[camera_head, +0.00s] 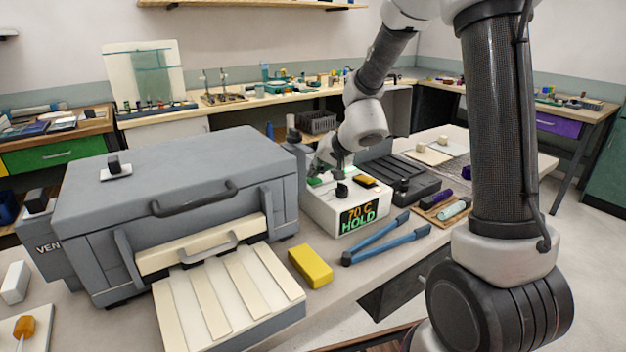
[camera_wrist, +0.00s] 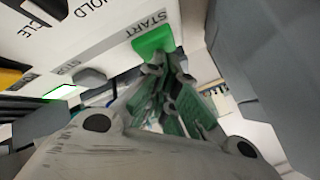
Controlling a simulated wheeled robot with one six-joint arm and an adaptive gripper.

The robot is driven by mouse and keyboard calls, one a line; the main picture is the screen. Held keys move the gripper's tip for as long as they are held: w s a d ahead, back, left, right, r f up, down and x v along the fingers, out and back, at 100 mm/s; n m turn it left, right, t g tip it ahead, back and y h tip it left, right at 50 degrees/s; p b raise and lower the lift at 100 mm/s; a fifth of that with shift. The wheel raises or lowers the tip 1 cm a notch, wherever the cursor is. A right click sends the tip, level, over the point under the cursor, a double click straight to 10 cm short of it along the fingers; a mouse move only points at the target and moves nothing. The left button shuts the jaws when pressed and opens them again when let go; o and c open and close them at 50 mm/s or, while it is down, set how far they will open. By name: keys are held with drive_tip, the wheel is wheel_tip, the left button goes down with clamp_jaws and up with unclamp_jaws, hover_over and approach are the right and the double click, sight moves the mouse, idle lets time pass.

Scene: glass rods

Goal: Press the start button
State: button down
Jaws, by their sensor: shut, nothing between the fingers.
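The start button is a green block (camera_wrist: 153,41) beside the printed word START on a white control box, in the wrist view. In the head view the control box (camera_head: 318,206) stands right of the grey oven, its display reading 70 C HOLD. A small green patch (camera_head: 315,181) shows at its top left. My gripper (camera_wrist: 170,62) is shut and empty, with its fingertips right at the button's lower edge. I cannot tell whether they touch it or whether it is pressed in. In the head view my gripper (camera_head: 320,168) is over the box's back left, partly hidden by my wrist.
The grey oven (camera_head: 180,165) stands close on the left, its door lowered. A yellow block (camera_head: 310,266) and blue tongs (camera_head: 376,238) lie in front of the box. A black knob (camera_head: 342,190) and a yellow control (camera_head: 365,181) sit on its top.

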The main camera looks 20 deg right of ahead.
drive_tip(key=shift+r, duration=0.65)
drive_tip(key=shift+r, duration=2.5)
